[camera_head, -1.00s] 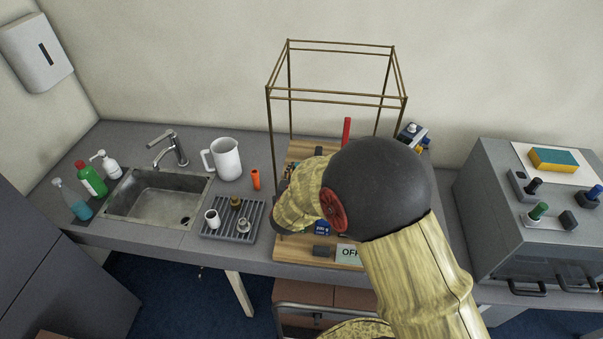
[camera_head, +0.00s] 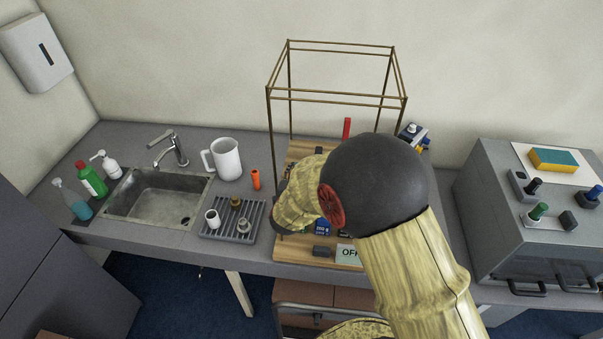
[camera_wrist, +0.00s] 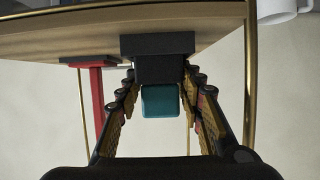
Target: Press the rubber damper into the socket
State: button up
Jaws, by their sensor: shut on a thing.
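In the wrist view, a teal block (camera_wrist: 167,101), which looks like the rubber damper, sits between the fingers of my gripper (camera_wrist: 160,74). The fingers are closed in from both sides. Its far end meets a dark stepped block (camera_wrist: 158,44), which looks like the socket, on the edge of the wooden board (camera_wrist: 55,38). I cannot tell how deep the damper sits in it. In the head view, my arm hides the gripper, damper and socket; the wooden board (camera_head: 293,248) shows partly.
A brass frame (camera_head: 337,97) stands around the board. A red post (camera_head: 347,128) rises inside it and also shows in the wrist view (camera_wrist: 97,105). A drying rack (camera_head: 246,234), orange cylinder (camera_head: 256,180) and white jug (camera_head: 226,158) stand left. A grey cabinet (camera_head: 490,210) stands right.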

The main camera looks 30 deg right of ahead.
jog(key=shift+s+f, duration=0.25)
jog(key=shift+f, duration=0.2)
jog(key=shift+s+f, duration=0.2)
jog(key=shift+f, duration=0.25)
jog(key=o, duration=1.1)
jog(key=shift+c, duration=0.2)
jog(key=o, duration=0.4)
jog(key=shift+w, duration=0.1)
jog(key=shift+f, duration=0.1)
jog(key=v, duration=0.4)
jog(key=r+v, duration=0.1)
jog(key=v, duration=0.6)
jog(key=shift+w+a+r, duration=0.1)
jog(key=shift+a+r, duration=0.05)
jog(key=shift+r, duration=0.35)
